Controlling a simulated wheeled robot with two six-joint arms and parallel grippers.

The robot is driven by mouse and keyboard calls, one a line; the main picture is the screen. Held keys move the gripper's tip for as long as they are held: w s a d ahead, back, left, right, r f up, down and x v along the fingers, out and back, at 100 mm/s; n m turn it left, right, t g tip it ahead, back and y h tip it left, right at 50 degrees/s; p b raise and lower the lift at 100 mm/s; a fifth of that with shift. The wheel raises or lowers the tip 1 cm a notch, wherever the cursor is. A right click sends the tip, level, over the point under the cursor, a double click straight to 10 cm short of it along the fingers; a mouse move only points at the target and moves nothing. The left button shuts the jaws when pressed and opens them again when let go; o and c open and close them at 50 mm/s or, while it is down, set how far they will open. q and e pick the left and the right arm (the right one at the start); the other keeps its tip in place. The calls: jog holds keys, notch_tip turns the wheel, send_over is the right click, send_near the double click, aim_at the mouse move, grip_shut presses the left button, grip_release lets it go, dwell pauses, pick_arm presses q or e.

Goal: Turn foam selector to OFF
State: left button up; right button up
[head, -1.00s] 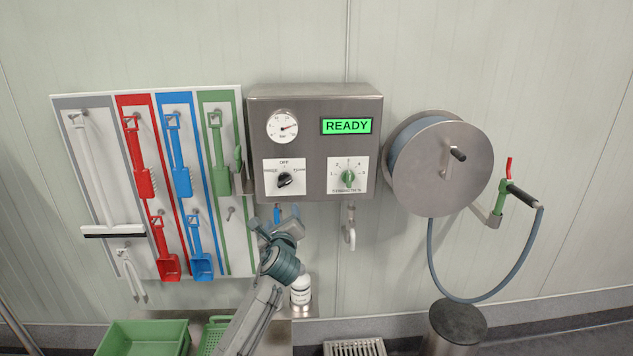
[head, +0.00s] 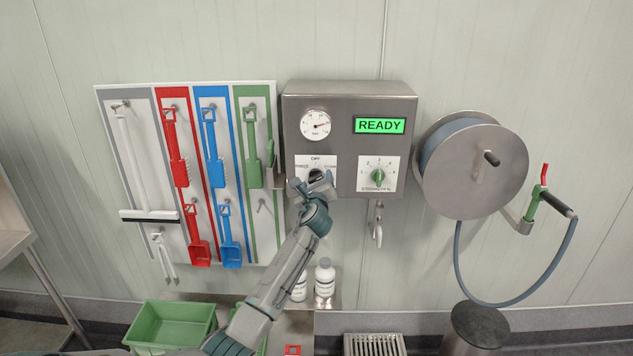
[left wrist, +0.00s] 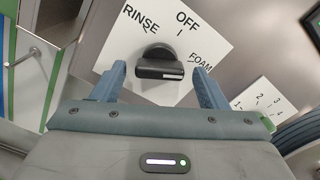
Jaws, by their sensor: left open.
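The foam selector is a black knob (left wrist: 160,65) on a white plate (head: 304,164) marked RINSE, OFF and FOAM, low on the left of the steel control box. In the head view my left gripper (head: 312,183) is in front of the knob and covers most of it. In the left wrist view my open left gripper (left wrist: 160,84) has one blue finger on each side of the knob, with gaps showing. I cannot tell clearly which mark the knob points to. My right gripper is not in view.
On the steel box (head: 349,91) are a gauge (head: 315,124), a green READY display (head: 380,125) and a green-knobbed dial (head: 378,176). A tool board (head: 261,235) hangs left, a hose reel (head: 473,171) right. White bottles (head: 324,278) stand below.

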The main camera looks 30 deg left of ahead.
pick_arm(q)
jog(key=shift+w+a+f, duration=0.1)
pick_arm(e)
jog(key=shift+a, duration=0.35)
pick_arm(q)
jog(key=c, duration=1)
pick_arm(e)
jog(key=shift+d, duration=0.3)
